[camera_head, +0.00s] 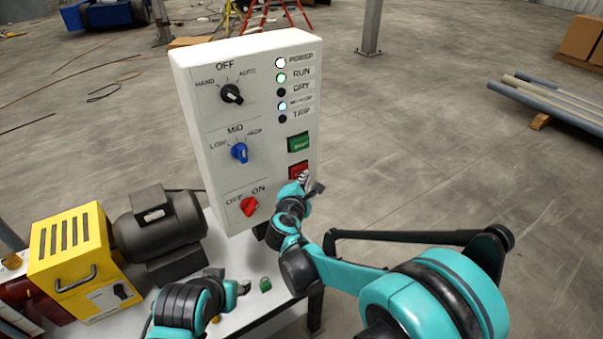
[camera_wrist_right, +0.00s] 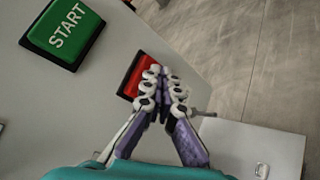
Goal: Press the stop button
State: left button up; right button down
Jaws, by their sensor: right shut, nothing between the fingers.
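The red stop button (camera_head: 295,169) is on the right side of the white control panel (camera_head: 268,213), below the green start button (camera_head: 298,142). My right gripper (camera_head: 305,177) is shut and empty, with its fingertips in front of the stop button and hiding part of it. In the right wrist view, the shut fingertips (camera_wrist_right: 164,72) overlap the red button (camera_wrist_right: 131,83); I cannot tell whether they touch it. The start button (camera_wrist_right: 66,30) shows upper left there. My left gripper (camera_head: 243,287) is low over the bench, its jaws too small to read.
The panel also carries a black selector knob (camera_head: 232,94), a blue knob (camera_head: 239,153) and a red knob (camera_head: 249,206). The POWER, RUN and one lower lamp are lit. A dark motor (camera_head: 158,226) and yellow housing (camera_head: 72,250) stand left.

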jog(key=shift+w+a, duration=0.25)
jog(key=shift+w, duration=0.05)
dwell(0.4)
jog(key=shift+s, duration=0.1)
jog(key=shift+s+d, duration=0.6)
jog(key=shift+s, duration=0.15)
jog(key=shift+s+d, duration=0.75)
jog(key=shift+s, duration=0.3)
jog(key=shift+s+d, duration=0.75)
jog(key=shift+s, duration=0.25)
jog(key=shift+d, duration=0.1)
